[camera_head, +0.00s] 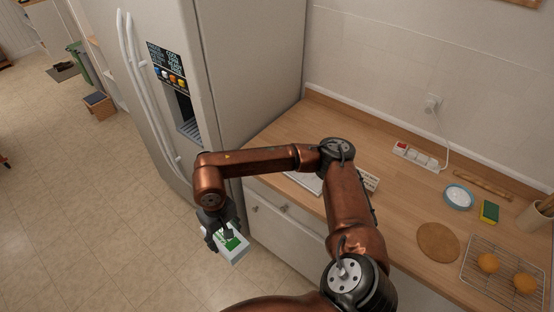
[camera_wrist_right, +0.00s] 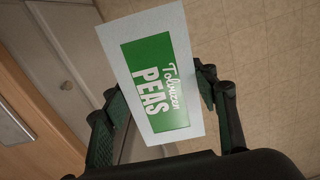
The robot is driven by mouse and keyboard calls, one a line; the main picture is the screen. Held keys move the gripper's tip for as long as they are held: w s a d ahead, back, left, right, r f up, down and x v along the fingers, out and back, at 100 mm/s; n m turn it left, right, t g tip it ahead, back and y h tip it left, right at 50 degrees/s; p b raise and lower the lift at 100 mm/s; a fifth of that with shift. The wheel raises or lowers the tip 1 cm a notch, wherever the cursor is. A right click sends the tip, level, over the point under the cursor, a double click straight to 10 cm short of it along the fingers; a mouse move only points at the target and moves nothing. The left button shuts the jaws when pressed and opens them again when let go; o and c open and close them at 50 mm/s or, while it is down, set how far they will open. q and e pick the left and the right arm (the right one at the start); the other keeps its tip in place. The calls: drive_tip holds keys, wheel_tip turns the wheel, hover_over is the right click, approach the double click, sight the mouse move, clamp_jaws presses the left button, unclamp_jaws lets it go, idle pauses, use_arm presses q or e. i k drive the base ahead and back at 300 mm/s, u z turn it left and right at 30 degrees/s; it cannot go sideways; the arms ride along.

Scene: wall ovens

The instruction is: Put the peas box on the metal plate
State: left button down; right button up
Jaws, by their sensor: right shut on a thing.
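The peas box (camera_head: 237,252) is white with a green panel. My right gripper (camera_head: 222,236) is shut on it and holds it over the floor, in front of the counter's left end. In the right wrist view the box (camera_wrist_right: 152,80) sits tilted between the two fingers (camera_wrist_right: 160,105), its PEAS label facing the camera. A flat, pale grey thing (camera_head: 304,181), perhaps the metal plate, lies on the counter and is partly hidden by my right arm. A greyish flat thing also shows at the left edge of the right wrist view (camera_wrist_right: 14,126). My left gripper is out of view.
The wooden counter (camera_head: 395,200) runs along the wall, with a fridge (camera_head: 245,60) at its left. On it are a power strip (camera_head: 415,156), a blue-rimmed dish (camera_head: 458,197), a sponge (camera_head: 489,212), a round brown mat (camera_head: 438,243) and a wire rack (camera_head: 505,259) with orange-brown round items.

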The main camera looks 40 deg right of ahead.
sight(308, 175)
drive_tip(key=z, duration=0.3)
drive_tip(key=i, duration=1)
drive_tip(key=z, duration=1)
drive_tip(key=i, duration=0.5)
drive_tip(key=z, duration=0.4)
